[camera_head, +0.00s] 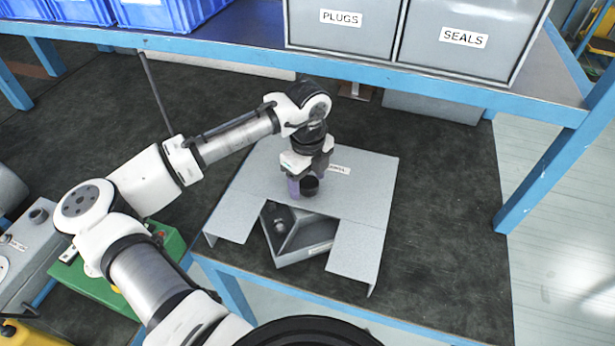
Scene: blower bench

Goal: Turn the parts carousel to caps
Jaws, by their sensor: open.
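The parts carousel stands on the dark bench under a flat grey cover (365,185). A notch at the cover's front edge shows a grey wedge-shaped compartment (300,247) with a small dark round part (280,226) in it. A short black knob (310,187) sits on top of the cover. My gripper (307,184) points down at the knob, its purple-tinted fingers open. I cannot tell whether they touch the knob. A white label (338,169) on the cover is partly hidden by my gripper. I cannot read a caps label.
A blue-framed shelf (250,45) crosses above the bench, with blue crates (170,12) and grey bins labelled PLUGS (341,20) and SEALS (462,38). A green box (165,250) and a grey unit (30,245) stand at left. The bench right of the carousel is clear.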

